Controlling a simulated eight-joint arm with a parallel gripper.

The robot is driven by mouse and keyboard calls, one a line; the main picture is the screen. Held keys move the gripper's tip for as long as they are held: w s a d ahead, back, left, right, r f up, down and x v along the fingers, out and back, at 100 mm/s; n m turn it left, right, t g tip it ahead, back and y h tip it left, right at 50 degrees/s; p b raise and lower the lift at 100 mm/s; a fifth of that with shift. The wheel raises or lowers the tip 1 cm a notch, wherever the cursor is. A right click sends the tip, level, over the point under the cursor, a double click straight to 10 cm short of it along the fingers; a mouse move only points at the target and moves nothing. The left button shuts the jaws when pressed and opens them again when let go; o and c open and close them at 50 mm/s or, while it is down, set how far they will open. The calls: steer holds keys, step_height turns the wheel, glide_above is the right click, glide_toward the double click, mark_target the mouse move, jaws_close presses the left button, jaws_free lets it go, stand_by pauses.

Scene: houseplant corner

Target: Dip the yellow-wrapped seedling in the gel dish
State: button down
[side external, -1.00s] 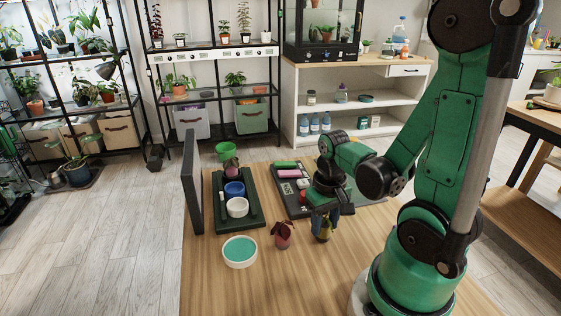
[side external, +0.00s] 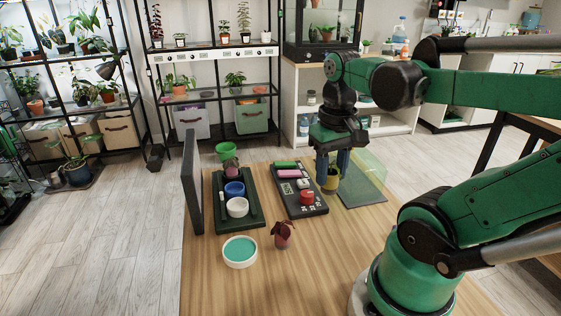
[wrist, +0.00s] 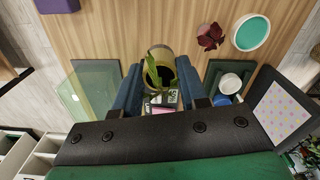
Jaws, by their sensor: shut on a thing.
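My gripper (side external: 332,172) is shut on the yellow-wrapped seedling (side external: 331,182) and holds it upright above the table. In the wrist view the seedling (wrist: 154,60) shows green leaves and dark soil between the fingers of my gripper (wrist: 160,75). The gel dish (side external: 240,266), round and white with teal gel, stands on the front left of the table, well apart from my gripper. It also shows at the upper right of the wrist view (wrist: 237,42). The seedling's lower end is above the far right part of the table in the side view.
A red-leaved seedling (side external: 282,238) stands just right of the dish. Behind it are a dark tray (side external: 219,226) with white and blue cups and a dark caddy (side external: 316,211).

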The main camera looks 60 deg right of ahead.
mark_target(331, 172)
step_height(331, 172, up, 7)
steer(key=shift+r, duration=0.1)
steer(key=shift+w+r, duration=0.1)
steer(key=shift+w, duration=0.2)
steer(key=w+a+f+n, duration=0.3)
steer(key=f, duration=0.1)
steer(key=w+a+f+n, duration=0.3)
steer(key=w+a+f, duration=0.1)
steer(key=f, duration=0.1)
steer(key=w+a+f+n, duration=0.3)
steer(key=w+a+f, duration=0.1)
steer(key=shift+a+f, duration=0.15)
steer(key=shift+a, duration=0.1)
steer(key=shift+f, duration=2.05)
steer(key=shift+f, duration=0.5)
